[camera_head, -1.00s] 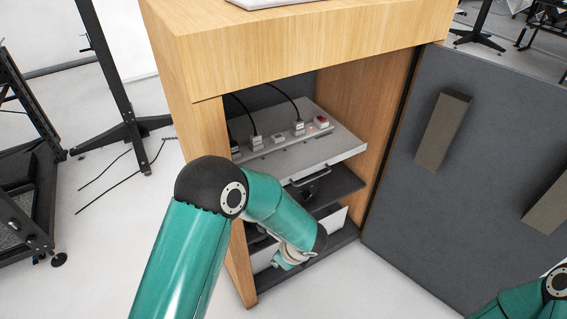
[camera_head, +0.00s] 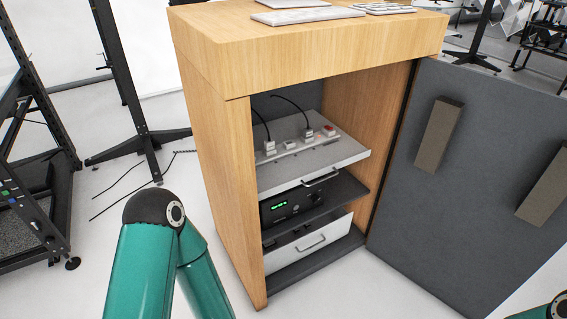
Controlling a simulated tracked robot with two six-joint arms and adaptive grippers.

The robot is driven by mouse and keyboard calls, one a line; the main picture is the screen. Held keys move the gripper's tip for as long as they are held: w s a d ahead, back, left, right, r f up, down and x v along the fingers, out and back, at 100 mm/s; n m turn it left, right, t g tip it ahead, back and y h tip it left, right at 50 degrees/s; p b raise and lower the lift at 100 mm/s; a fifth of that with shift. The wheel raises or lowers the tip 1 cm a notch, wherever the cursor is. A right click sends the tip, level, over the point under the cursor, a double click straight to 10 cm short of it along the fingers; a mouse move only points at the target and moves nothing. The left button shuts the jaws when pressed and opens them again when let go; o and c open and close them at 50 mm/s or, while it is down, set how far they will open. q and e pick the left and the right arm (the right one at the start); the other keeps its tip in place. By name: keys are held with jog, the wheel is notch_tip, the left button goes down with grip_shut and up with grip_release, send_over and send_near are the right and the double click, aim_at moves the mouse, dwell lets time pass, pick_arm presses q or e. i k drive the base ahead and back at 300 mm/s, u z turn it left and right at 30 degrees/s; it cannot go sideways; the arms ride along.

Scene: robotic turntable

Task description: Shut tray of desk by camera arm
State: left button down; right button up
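A wooden desk cabinet (camera_head: 217,150) stands in the middle with its front open. Its upper grey tray (camera_head: 325,158) holds a power strip with plugs and has a handle at its front; the tray's front edge stands out a little beyond the shelf. Below it a black device (camera_head: 290,204) with a green display sits on a dark shelf. A white drawer (camera_head: 312,243) with a handle is at the bottom. My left arm is at the lower left, in front of the cabinet, its gripper out of view. Only a bit of my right arm shows at the lower right corner.
The dark grey cabinet door (camera_head: 480,180) is swung wide open to the right, with two brown blocks on it. Flat panels (camera_head: 308,15) lie on the desk top. A black stand (camera_head: 140,120) and a rack (camera_head: 40,170) are at the left.

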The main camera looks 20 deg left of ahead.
aim_at(296, 159)
jog(key=k, duration=0.85)
jog(key=z, duration=0.45)
jog(key=i, duration=1.65)
jog(key=u, duration=0.4)
